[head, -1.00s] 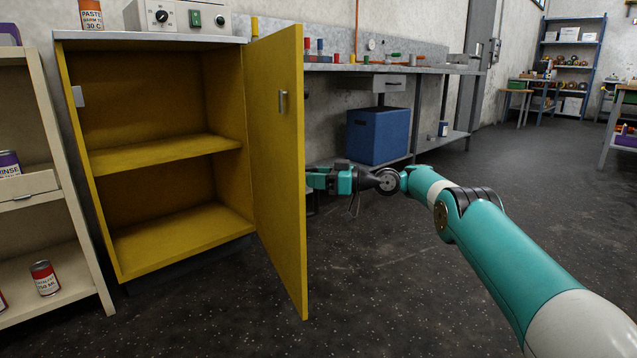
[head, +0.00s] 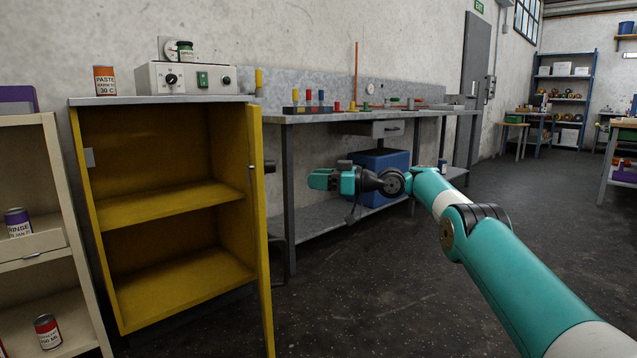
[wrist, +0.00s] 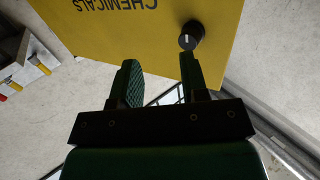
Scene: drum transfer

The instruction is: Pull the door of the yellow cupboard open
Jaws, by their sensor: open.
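The yellow cupboard (head: 160,202) stands at the left in the head view, its shelf and inside in plain sight. Its door (head: 261,245) stands open, hinged at the cupboard's right side and jutting toward me, almost edge-on. The wrist view shows the door's outer face (wrist: 110,32) with the word CHEMICALS and a black knob (wrist: 191,35). My gripper (head: 312,180) is right of the door in the head view, apart from it. Its fingers (wrist: 158,65) are open and empty; the knob lies just beyond the right fingertip.
A grey workbench (head: 350,115) runs behind my arm, with a blue box (head: 383,162) on its lower shelf. A cream shelf unit (head: 40,250) with cans stands left of the cupboard. A control box (head: 185,79) sits on the cupboard.

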